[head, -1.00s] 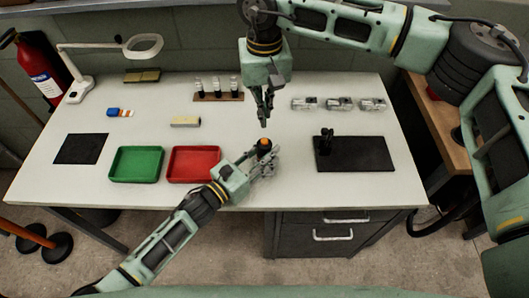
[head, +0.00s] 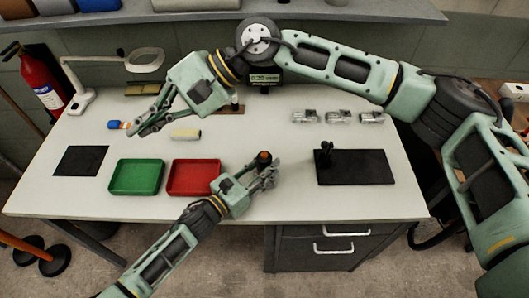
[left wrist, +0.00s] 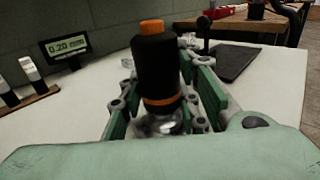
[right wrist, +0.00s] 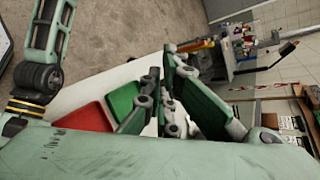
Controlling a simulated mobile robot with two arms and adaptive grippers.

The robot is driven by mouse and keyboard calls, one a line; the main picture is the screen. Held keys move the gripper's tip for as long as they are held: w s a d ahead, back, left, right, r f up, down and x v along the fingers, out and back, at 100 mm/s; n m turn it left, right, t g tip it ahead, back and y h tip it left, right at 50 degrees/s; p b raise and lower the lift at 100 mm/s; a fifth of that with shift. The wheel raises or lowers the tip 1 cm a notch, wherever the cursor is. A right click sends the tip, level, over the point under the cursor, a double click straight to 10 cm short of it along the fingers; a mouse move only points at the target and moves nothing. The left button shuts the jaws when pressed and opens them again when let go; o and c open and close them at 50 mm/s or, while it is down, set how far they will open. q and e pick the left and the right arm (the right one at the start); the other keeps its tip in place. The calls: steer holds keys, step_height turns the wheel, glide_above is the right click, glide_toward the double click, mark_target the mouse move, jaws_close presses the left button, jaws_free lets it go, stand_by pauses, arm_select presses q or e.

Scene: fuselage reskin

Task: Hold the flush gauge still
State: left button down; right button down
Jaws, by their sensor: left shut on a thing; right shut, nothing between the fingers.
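The flush gauge is a black cylinder with an orange top and an orange ring. It stands upright in my left gripper (head: 266,175), which is shut on it above the front middle of the table. In the head view the gauge (head: 264,158) shows mostly as its orange top. In the left wrist view the gauge (left wrist: 157,75) rises between the green fingers; its lower end is partly hidden by them. My right gripper (head: 147,125) is shut and empty, over the left part of the table. Its fingers show in the right wrist view (right wrist: 165,115).
A green tray (head: 136,191) and a red tray (head: 194,191) lie left of the gauge. A black plate (head: 365,169) with a small black stand lies right. Clear blocks (head: 338,117) line the back right. A display (head: 265,78) reads 0.20. A yellowish block (head: 185,134) lies behind the trays.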

step_height(320, 180, up, 15)
steer(key=w+a+m+t+y, duration=0.3)
steer(key=m+y, duration=0.6)
steer(key=m, duration=0.2)
steer(key=w+d+r+m+t+h, duration=0.1)
steer(key=w+d+r+m+t, duration=0.15)
steer(key=w+m+t, duration=0.5)
steer(key=w+d+r+m+t, duration=0.2)
steer(key=d+m+t, duration=0.25)
steer(key=m, duration=0.55)
steer(key=w+d+f+m+t+h, duration=0.25)
steer(key=d+f+m+h, duration=0.2)
steer(key=m, duration=0.25)
steer(key=w+d+f+m+t+h, duration=0.1)
steer(key=w+d+f+m+h, duration=0.2)
steer(key=f+m+h, duration=0.4)
steer(key=s+d+f+m+g+h, duration=0.1)
steer(key=s+d+f+m+g, duration=0.2)
steer(key=f, duration=0.4)
steer(key=s+d+f+m+g, duration=0.4)
steer(key=s+f+m+g, duration=0.1)
steer(key=f, duration=0.3)
steer(key=shift+s+d+f+h, duration=0.15)
steer(key=shift+s+f+h, duration=0.15)
steer(key=shift+s, duration=0.2)
